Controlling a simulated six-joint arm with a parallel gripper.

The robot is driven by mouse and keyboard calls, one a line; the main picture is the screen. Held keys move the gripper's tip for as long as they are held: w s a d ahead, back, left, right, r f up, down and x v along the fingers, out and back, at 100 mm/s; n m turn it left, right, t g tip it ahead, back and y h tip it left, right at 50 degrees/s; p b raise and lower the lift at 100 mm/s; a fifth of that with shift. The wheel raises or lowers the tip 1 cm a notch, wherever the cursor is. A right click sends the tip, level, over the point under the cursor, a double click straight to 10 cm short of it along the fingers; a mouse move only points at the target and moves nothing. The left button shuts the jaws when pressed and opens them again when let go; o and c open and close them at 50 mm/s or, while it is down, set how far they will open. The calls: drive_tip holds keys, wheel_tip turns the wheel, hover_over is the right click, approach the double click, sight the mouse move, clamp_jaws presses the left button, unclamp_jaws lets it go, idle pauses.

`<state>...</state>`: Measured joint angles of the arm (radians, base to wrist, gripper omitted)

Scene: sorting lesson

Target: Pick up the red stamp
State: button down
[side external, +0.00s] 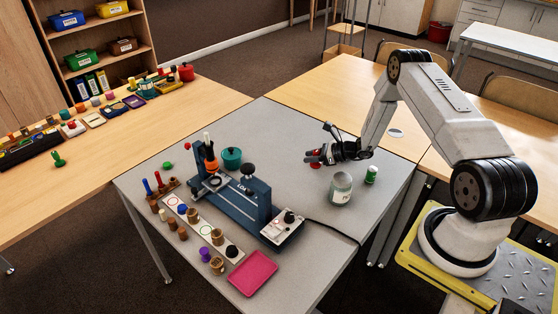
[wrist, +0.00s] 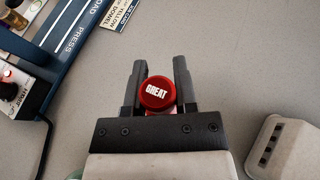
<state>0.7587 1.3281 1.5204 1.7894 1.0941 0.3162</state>
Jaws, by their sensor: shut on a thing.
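The red stamp is a round red piece with white "GREAT" lettering; in the wrist view the red stamp (wrist: 157,95) sits between the two dark fingers of my gripper (wrist: 155,85). In the side external view the red stamp (side external: 314,160) shows as a small red spot at the tip of my gripper (side external: 322,152). My gripper is shut on it, to the right of the blue press. It appears to be above the grey table, but the exact height is hard to tell. The stamp's lower part is hidden by the gripper.
The blue press (side external: 238,195) stands left of my gripper. A teal pot (side external: 232,158) and a pink tray (side external: 252,272) are also on the grey table (side external: 297,118).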

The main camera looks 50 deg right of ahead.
drive_tip(key=s+a+r, duration=0.4)
drive_tip(key=s+r, duration=0.3)
drive_tip(key=s, duration=0.4)
drive_tip(key=shift+a+r, duration=0.25)
drive_tip(key=shift+r, duration=0.1)
drive_tip(key=shift+s, duration=0.1)
idle(0.4)
